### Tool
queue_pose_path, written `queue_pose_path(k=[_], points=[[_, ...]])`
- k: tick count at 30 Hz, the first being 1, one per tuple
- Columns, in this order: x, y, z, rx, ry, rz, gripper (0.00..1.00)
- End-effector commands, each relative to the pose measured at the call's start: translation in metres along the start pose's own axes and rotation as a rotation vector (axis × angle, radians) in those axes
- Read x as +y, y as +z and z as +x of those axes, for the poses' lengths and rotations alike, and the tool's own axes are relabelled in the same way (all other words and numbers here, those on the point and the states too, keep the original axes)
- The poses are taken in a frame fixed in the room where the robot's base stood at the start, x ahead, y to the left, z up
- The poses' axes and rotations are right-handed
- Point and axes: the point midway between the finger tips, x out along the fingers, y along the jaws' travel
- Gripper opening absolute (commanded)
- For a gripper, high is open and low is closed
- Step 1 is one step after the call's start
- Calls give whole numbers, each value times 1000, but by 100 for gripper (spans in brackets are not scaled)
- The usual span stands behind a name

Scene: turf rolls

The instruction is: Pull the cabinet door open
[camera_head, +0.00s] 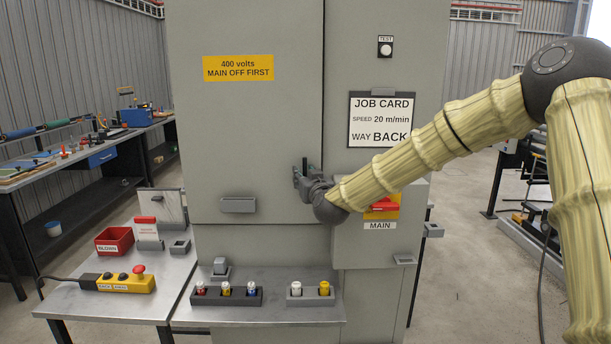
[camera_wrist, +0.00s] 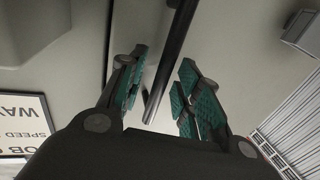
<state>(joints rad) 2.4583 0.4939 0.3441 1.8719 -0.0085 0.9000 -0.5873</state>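The grey cabinet door (camera_head: 260,130) carries a yellow "400 volts MAIN OFF FIRST" label (camera_head: 238,68) and looks shut. My gripper (camera_head: 304,179) is at its right edge, at about mid-height of the picture. In the wrist view my gripper (camera_wrist: 162,92) is open, with teal pads on both fingers. A dark, slim bar handle (camera_wrist: 178,42) runs between the fingers, with visible gaps on both sides. In the head view my gripper and wrist largely hide the handle.
The fixed panel right of the door bears a job card (camera_head: 379,120) and a red-and-yellow main switch (camera_head: 382,206). A metal bench (camera_head: 258,313) with fuse holders stands before the cabinet. A side table (camera_head: 115,303) holds a red bin (camera_head: 115,240) and a yellow button box (camera_head: 126,283).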

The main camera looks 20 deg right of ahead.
Motion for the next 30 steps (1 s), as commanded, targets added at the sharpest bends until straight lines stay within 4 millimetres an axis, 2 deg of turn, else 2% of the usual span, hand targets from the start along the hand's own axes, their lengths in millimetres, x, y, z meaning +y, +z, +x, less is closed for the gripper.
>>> queue_pose_path(k=[8,13,23,30], points=[[0,0,1,0,0,0,32],[0,0,1,0,0,0,1],[-1,0,0,0,1,-1,0],[-21,0,-6,0,11,-2,0]])
